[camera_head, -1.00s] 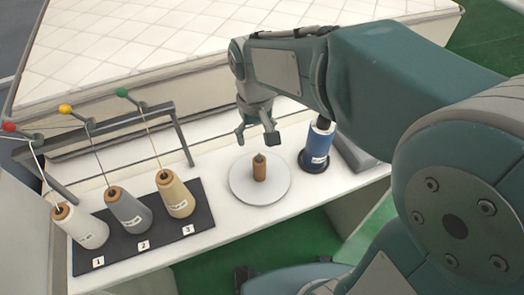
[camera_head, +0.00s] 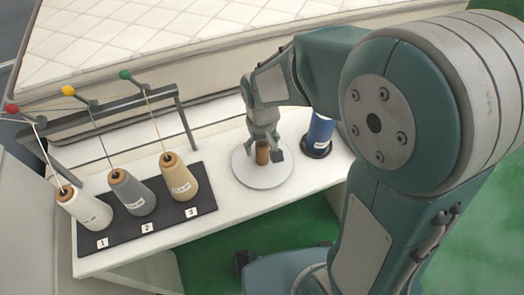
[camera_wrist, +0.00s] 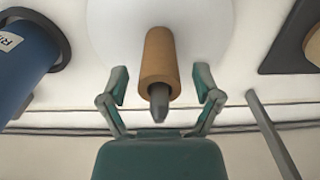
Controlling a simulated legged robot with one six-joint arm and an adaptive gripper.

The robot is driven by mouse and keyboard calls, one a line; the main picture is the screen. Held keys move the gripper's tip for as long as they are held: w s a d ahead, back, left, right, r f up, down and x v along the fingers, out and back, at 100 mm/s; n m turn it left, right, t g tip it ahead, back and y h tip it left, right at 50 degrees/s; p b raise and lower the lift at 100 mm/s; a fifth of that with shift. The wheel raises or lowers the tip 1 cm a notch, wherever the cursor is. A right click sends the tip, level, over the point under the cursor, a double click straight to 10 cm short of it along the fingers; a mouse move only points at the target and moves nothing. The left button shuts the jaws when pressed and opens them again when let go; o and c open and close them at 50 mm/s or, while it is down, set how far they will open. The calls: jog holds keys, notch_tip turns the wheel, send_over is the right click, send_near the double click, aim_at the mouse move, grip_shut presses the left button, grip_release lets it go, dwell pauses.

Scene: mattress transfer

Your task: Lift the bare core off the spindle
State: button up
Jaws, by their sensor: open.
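The bare core (camera_head: 262,155) is a brown tube standing upright on the spindle of a round white plate (camera_head: 248,176). In the wrist view the core (camera_wrist: 158,62) lies between my two fingers, with the grey spindle tip (camera_wrist: 159,103) poking out of its top end. My gripper (camera_head: 263,150) is open around the upper part of the core, which it partly hides in the head view. In the wrist view my gripper (camera_wrist: 160,88) shows a gap on each side of the core. Neither finger appears to touch it.
A blue cone (camera_head: 320,130) on a dark base stands right of the plate. White (camera_head: 88,210), grey (camera_head: 132,193) and tan (camera_head: 180,178) yarn cones stand on a black mat (camera_head: 205,196) at left. A thread rail (camera_head: 110,121) runs behind them, before the quilted mattress (camera_head: 150,45).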

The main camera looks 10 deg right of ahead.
grip_shut()
jog(key=shift+r, duration=0.1)
notch_tip(320, 180, up, 18)
dwell(0.8)
